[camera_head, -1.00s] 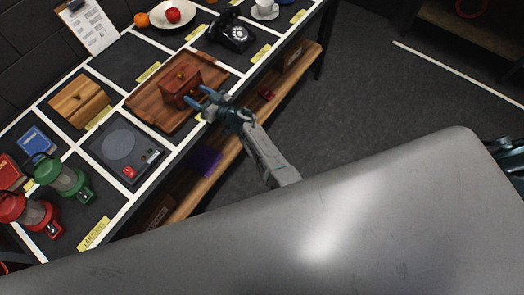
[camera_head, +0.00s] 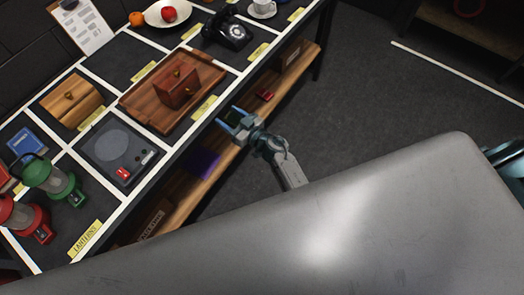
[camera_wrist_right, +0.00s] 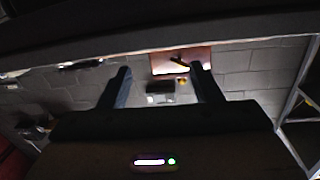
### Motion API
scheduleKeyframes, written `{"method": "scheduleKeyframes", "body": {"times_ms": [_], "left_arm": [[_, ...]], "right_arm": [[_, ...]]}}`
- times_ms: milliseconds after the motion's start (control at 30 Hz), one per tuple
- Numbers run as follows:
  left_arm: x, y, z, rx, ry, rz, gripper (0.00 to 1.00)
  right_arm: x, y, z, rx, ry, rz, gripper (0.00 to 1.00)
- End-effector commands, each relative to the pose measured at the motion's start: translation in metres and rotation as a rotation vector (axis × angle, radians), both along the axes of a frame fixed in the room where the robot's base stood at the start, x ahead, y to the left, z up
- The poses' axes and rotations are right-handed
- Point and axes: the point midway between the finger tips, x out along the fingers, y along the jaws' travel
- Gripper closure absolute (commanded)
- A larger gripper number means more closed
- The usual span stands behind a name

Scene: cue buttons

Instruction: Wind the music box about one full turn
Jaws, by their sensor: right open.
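A reddish-brown wooden box (camera_head: 172,97) with small knobs, which I take to be the music box, sits on a wooden board (camera_head: 140,108) in the middle of the table. My right gripper (camera_head: 230,117) is open and empty. It is off the table's near edge, to the lower right of the box and clearly apart from it. In the right wrist view, the two fingers (camera_wrist_right: 160,90) are spread, with a blurred reddish-brown thing (camera_wrist_right: 165,66) seen beyond them. I cannot make out its details there. My left gripper is not in view.
A lighter wooden box (camera_head: 70,103) and a grey turntable-like device (camera_head: 112,146) stand left of the board. A green lantern (camera_head: 50,182) and a black telephone (camera_head: 227,30) are on the table. A lower shelf (camera_head: 228,157) runs beneath the table's edge.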

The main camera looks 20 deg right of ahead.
Motion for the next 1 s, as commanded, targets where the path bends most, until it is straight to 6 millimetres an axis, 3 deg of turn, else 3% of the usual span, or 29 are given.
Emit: {"method": "scheduleKeyframes", "body": {"times_ms": [33,500,1000], "left_arm": [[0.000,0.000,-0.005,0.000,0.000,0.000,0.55],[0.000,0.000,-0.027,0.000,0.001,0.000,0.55],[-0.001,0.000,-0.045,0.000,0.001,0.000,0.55]], "right_arm": [[-0.003,-0.004,-0.012,-0.002,0.011,-0.017,0.42],[-0.026,-0.046,-0.094,-0.050,0.111,-0.178,0.42],[-0.058,-0.082,-0.166,-0.111,0.234,-0.299,0.42]]}}
